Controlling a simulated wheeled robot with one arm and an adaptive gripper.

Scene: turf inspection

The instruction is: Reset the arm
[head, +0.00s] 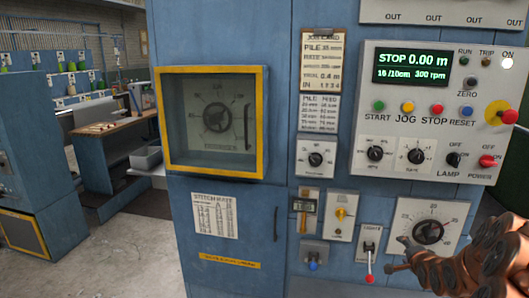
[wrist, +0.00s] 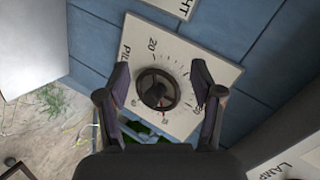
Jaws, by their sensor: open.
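My gripper (head: 398,254) is in the lower right of the head view, in front of the lower left part of a large white dial plate (head: 449,212) with a dark round knob (head: 428,232). In the wrist view my gripper (wrist: 161,80) is open, its two dark fingers apart with nothing held between them. The same knob (wrist: 158,90) shows between the fingers in that picture, on its white plate (wrist: 155,40) marked 20. I cannot tell how far the fingertips are from the knob.
Above is a control panel (head: 415,75) reading STOP 0.00 m, with several buttons. A red-tipped lever (head: 370,262) on a LIGHT plate is left of my gripper. A yellow-framed window (head: 262,125) is on the blue cabinet. A workbench (head: 105,130) and open floor lie left.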

